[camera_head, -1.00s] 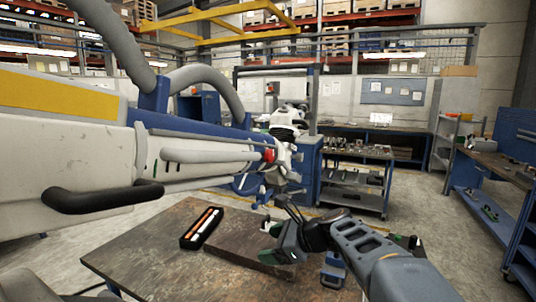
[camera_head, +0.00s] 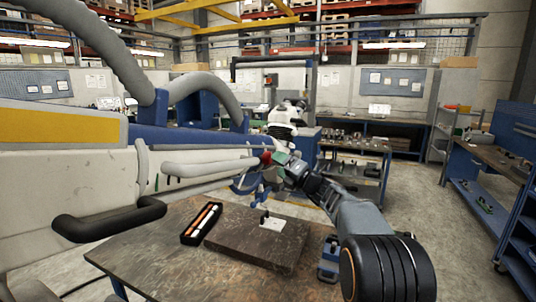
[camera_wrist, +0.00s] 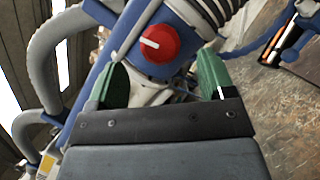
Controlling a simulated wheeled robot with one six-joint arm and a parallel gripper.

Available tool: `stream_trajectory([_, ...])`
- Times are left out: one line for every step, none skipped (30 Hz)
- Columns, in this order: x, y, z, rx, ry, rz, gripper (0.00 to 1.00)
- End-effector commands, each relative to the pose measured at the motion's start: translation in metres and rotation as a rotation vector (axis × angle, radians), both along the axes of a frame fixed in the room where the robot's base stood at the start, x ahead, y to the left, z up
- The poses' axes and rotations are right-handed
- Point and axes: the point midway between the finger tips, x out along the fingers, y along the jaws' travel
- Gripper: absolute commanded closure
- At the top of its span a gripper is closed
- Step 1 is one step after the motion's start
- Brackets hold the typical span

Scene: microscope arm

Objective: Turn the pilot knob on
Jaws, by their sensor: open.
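The red pilot knob (camera_wrist: 158,44) sits on the end of the white and blue microscope arm (camera_wrist: 100,48). It is round, with a white pointer line that slants across its face in the wrist view. In the head view the knob (camera_head: 266,157) shows as a small red spot at the arm's tip. My gripper (camera_wrist: 165,78) is open, with one green finger on each side below the knob in the wrist view. In the head view my gripper (camera_head: 280,161) is right beside the knob. I cannot tell whether a finger touches it.
A wooden worktable (camera_head: 150,255) stands below with a dark slab (camera_head: 258,238) and a black tray (camera_head: 201,223) of light sticks. A white microscope head (camera_head: 284,119) is behind the knob. The arm's black handle (camera_head: 108,219) juts out at the left.

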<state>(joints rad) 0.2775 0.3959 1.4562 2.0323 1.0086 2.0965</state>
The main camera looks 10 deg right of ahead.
Motion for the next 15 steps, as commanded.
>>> stream_trajectory([0.008, 0.007, 0.004, -0.001, 0.002, 0.003, 0.24])
stream_trajectory([0.012, 0.009, 0.006, -0.001, 0.001, 0.002, 0.24])
stream_trajectory([0.017, 0.013, 0.007, -0.001, 0.001, 0.002, 0.24])
stream_trajectory([0.021, 0.016, 0.008, -0.001, 0.001, 0.002, 0.24])
stream_trajectory([0.024, 0.018, 0.009, -0.001, 0.001, 0.002, 0.24])
stream_trajectory([0.029, 0.021, 0.009, -0.001, 0.001, 0.002, 0.24])
stream_trajectory([0.032, 0.023, 0.01, -0.001, 0.001, 0.002, 0.24])
stream_trajectory([0.034, 0.024, 0.011, -0.001, 0.001, 0.002, 0.24])
stream_trajectory([0.037, 0.027, 0.011, -0.001, 0.001, 0.001, 0.24])
stream_trajectory([0.04, 0.028, 0.012, -0.001, 0.001, 0.001, 0.24])
stream_trajectory([0.041, 0.029, 0.012, -0.001, 0.001, 0.001, 0.24])
stream_trajectory([0.043, 0.031, 0.013, -0.001, 0.0, 0.001, 0.24])
stream_trajectory([0.044, 0.031, 0.013, -0.001, 0.0, 0.001, 0.24])
stream_trajectory([0.045, 0.032, 0.013, -0.001, 0.0, 0.001, 0.24])
stream_trajectory([0.047, 0.033, 0.013, -0.002, 0.001, 0.0, 0.24])
